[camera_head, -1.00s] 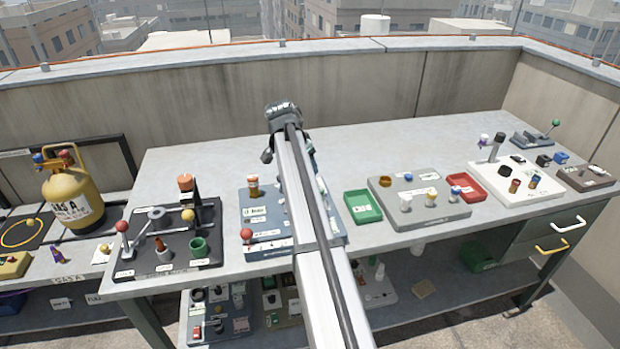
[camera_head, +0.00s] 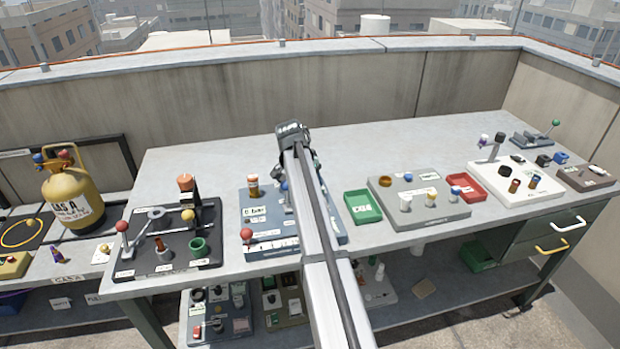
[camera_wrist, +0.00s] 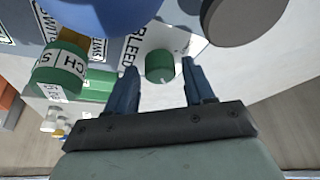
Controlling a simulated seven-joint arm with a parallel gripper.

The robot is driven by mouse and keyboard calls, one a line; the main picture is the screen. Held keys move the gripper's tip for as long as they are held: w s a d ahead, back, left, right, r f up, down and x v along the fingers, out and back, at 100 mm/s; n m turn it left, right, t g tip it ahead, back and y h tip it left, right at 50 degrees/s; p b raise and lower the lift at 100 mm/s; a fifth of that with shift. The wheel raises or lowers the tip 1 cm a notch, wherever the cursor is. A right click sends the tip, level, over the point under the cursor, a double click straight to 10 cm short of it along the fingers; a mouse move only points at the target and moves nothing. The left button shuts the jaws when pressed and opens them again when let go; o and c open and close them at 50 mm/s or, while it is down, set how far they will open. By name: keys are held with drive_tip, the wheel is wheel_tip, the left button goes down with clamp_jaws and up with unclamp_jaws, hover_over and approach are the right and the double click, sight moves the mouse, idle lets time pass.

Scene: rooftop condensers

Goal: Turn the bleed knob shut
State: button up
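In the wrist view, a small green knob (camera_wrist: 159,66) with a white pointer line sits on a white plate beside the word BLEED. My gripper (camera_wrist: 160,66) is open, with one finger on each side of the knob in the picture. Gaps show between knob and fingers; I cannot tell how far the tips are above the plate. In the head view, my arm covers the middle of the blue-grey panel (camera_head: 262,217), and the bleed knob and gripper fingers are hidden there.
A larger labelled green knob (camera_wrist: 60,70) lies left in the wrist view. A big blue round part (camera_wrist: 100,12) and a dark grey round part (camera_wrist: 240,15) are close at the top. A green tray (camera_head: 362,206) is right of the panel.

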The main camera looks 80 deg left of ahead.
drive_tip(key=c, duration=0.9)
drive_tip(key=shift+o, duration=0.2)
drive_tip(key=shift+n, duration=0.3)
drive_tip(key=n+g+y, duration=0.1)
drive_tip(key=n, duration=0.2)
drive_tip(key=shift+w+d+n, duration=0.1)
drive_tip(key=shift+d+n, duration=0.05)
drive_tip(key=shift+n, duration=0.25)
drive_tip(key=n+g, duration=0.1)
drive_tip(key=n, duration=0.1)
drive_tip(key=n+g, duration=0.1)
drive_tip(key=n, duration=0.1)
drive_tip(key=shift+w+n+y, duration=0.15)
drive_tip(key=shift+n+y, duration=0.15)
drive_tip(key=shift+y, duration=0.1)
drive_tip(key=n+g, duration=0.1)
drive_tip(key=n, duration=0.3)
drive_tip(key=shift+w+g, duration=0.1)
drive_tip(key=shift+g, duration=0.3)
drive_tip(key=shift+w+n+g+h, duration=0.1)
drive_tip(key=shift+n+g+h, duration=0.2)
drive_tip(key=shift+n, duration=0.9)
drive_tip(key=shift+n+g+h, duration=0.1)
drive_tip(key=shift+n+g, duration=0.3)
drive_tip(key=shift+n, duration=0.8)
